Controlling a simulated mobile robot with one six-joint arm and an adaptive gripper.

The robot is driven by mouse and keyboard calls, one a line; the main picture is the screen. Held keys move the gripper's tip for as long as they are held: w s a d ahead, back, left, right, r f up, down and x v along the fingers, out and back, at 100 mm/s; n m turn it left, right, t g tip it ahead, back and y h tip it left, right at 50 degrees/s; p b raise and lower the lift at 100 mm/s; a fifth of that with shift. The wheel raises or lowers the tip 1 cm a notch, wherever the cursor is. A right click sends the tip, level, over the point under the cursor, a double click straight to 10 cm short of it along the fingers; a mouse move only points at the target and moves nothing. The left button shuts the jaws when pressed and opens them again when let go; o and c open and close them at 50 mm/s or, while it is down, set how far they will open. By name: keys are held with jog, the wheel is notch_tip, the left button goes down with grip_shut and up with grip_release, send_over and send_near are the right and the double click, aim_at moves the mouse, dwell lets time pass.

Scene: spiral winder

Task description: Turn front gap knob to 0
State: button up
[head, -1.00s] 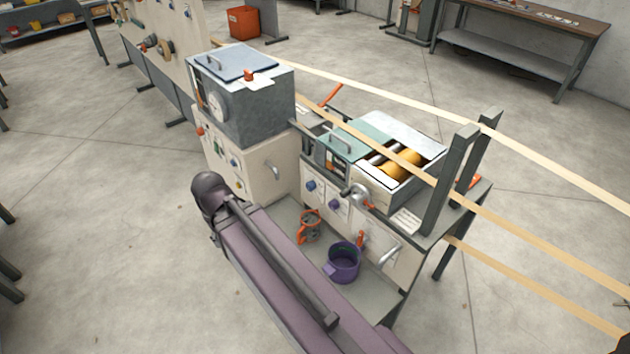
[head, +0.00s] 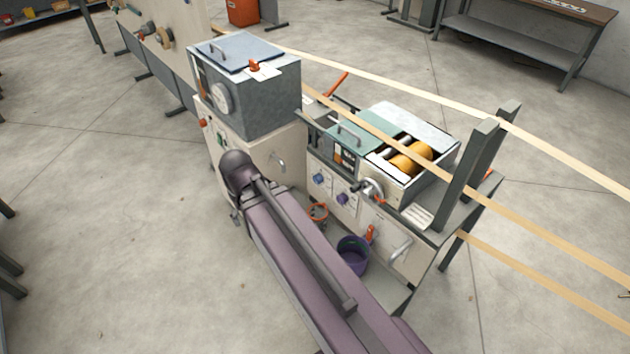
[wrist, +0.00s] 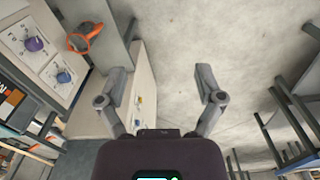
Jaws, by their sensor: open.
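Two dial knobs sit on the cream front panel (head: 330,190) of the right-hand machine: a blue knob (head: 319,179) and, to its right, a purple knob (head: 342,199). I cannot tell from the labels which is the front gap knob. In the wrist view, the purple knob (wrist: 34,44) and the blue knob (wrist: 64,77) are at the left, each on a white dial plate; the settings are too small to read. My gripper (wrist: 162,73) is open and empty, apart from both knobs, which lie left of its fingers. The head view shows my arm but not the fingers.
An orange-rimmed item (head: 317,212) and a purple pot (head: 352,254) stand on the low shelf, partly behind my arm. A crank handle (head: 370,188) and a curved handle (head: 400,249) stick out of the machine. Pale strips cross above it.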

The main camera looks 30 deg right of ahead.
jog(key=w+d+f+m+h+b, duration=0.65)
jog(key=w+d+f+b, duration=0.5)
jog(key=f+b, duration=0.35)
jog(key=m+h+b, duration=0.7)
jog(key=m+b, duration=0.1)
jog(key=b, duration=1.1)
send_near(315, 180)
jog(key=v, duration=0.3)
jog(key=shift+s+a, duration=0.15)
jog(key=shift+a, duration=0.15)
jog(key=b+x, duration=0.4)
jog(key=x, duration=0.8)
jog(key=shift+w+d+b, duration=0.1)
jog(key=shift+w+b, duration=0.1)
jog(key=shift+b, duration=0.15)
jog(key=shift+x, duration=0.8)
